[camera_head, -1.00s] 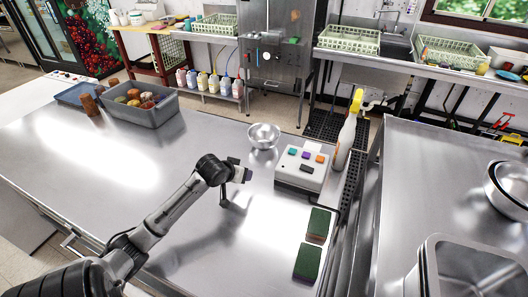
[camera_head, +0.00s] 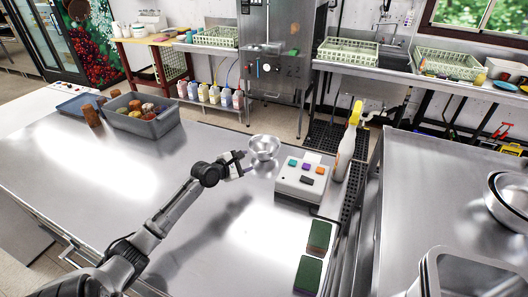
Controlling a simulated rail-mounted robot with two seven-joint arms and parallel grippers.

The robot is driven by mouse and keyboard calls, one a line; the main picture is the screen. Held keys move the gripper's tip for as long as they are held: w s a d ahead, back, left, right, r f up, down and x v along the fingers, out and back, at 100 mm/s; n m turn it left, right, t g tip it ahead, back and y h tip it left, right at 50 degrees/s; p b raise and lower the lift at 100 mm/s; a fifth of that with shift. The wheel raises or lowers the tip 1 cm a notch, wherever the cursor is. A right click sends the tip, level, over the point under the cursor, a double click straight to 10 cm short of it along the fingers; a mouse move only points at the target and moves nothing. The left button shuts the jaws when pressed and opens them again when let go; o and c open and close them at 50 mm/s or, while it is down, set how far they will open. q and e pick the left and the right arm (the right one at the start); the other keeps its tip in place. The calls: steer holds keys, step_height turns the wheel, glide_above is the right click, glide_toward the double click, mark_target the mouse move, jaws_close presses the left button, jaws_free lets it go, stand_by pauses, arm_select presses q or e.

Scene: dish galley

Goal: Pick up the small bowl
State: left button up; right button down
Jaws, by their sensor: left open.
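The small bowl (camera_head: 264,145) is a shiny metal bowl, upright on the steel counter (camera_head: 90,170) near its back edge, left of the grey button box. My left gripper (camera_head: 243,164) is open, at the bowl's left side and close to its rim. Whether a finger touches the bowl or reaches over its rim is too small to tell. My right gripper is not in view.
The button box (camera_head: 303,178) stands just right of the bowl, with a yellow-topped spray bottle (camera_head: 345,145) behind it. Green sponges (camera_head: 319,237) lie at the front right. A grey tub (camera_head: 142,128) with several items stands at the left. The middle counter is clear.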

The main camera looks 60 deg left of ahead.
arm_select(q)
steer(key=b, duration=0.1)
glide_toward(272, 153)
steer(key=shift+w+a, duration=0.1)
steer(key=shift+w, duration=0.9)
steer(key=b+x, duration=0.2)
steer(key=x, duration=0.2)
steer(key=shift+w+a+f, duration=0.1)
steer(key=shift+f, duration=0.1)
steer(key=shift+w+f, duration=0.15)
steer(key=shift+w, duration=0.25)
steer(key=shift+c, duration=0.5)
jaws_close()
